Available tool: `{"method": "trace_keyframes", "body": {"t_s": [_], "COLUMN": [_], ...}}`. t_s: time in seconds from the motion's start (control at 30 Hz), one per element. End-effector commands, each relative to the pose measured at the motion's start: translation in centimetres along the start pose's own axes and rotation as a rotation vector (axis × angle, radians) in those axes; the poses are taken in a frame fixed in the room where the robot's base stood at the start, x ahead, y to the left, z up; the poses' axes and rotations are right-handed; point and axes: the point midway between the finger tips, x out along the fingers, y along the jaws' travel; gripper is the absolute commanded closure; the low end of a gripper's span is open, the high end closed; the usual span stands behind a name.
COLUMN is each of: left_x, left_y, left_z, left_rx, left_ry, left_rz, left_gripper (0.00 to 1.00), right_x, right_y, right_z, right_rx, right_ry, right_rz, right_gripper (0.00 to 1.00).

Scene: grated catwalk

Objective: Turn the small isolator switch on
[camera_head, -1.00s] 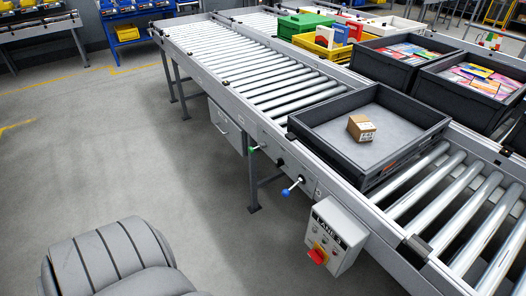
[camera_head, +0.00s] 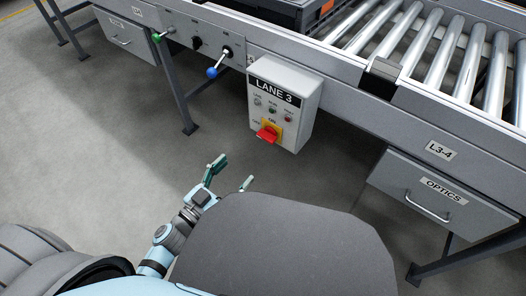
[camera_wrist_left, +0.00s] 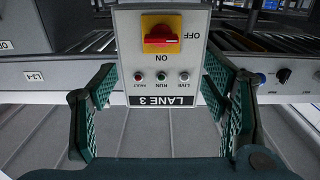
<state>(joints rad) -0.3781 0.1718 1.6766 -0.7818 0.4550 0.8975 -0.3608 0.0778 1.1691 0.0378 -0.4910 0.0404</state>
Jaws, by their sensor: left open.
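The small isolator switch is a red handle (camera_head: 267,134) on a yellow plate, on the front of a grey LANE 3 box (camera_head: 304,115) fixed to the conveyor's side. In the left wrist view the scene is upside down: the red handle (camera_wrist_left: 163,40) lies horizontal, pointing toward the OFF label, with ON printed beside the plate. My left gripper (camera_head: 231,174) is open and empty, below and left of the box. In the left wrist view its green fingers (camera_wrist_left: 159,92) stand apart on both sides of the box's picture, not touching the handle. My right gripper is not in view.
A blue-knobbed lever (camera_head: 213,72) and a green-knobbed lever (camera_head: 157,37) stick out of the conveyor side to the left. An OPTICS drawer (camera_head: 442,196) hangs at the right. A dark tray (camera_head: 285,14) sits on the rollers. The floor before the box is clear.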

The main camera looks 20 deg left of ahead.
Motion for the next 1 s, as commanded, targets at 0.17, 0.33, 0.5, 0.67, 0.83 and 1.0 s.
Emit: {"method": "trace_keyframes", "body": {"t_s": [0.17,0.33,0.5,0.67,0.83,1.0], "left_x": [4.3,9.3,12.5,13.5,13.5,13.5], "left_y": [-0.1,-0.2,-0.2,-0.2,-0.2,-0.2], "left_z": [-0.4,-0.2,-0.1,-0.2,-0.2,-0.2], "left_rx": [0.000,-0.001,-0.001,-0.001,-0.001,0.000], "left_ry": [0.003,0.002,-0.002,-0.004,-0.004,-0.004], "left_rz": [-0.004,-0.005,-0.005,-0.005,-0.005,-0.005], "left_gripper": [0.32,0.32,0.32,0.32,0.32,0.52], "right_x": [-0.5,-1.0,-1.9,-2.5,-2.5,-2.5], "right_y": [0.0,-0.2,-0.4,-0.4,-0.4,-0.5], "right_z": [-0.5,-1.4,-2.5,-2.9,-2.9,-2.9], "right_rx": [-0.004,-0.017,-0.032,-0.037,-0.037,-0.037], "right_ry": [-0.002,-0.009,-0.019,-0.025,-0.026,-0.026], "right_rz": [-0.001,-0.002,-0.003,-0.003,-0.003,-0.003], "right_gripper": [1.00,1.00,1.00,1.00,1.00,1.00]}}
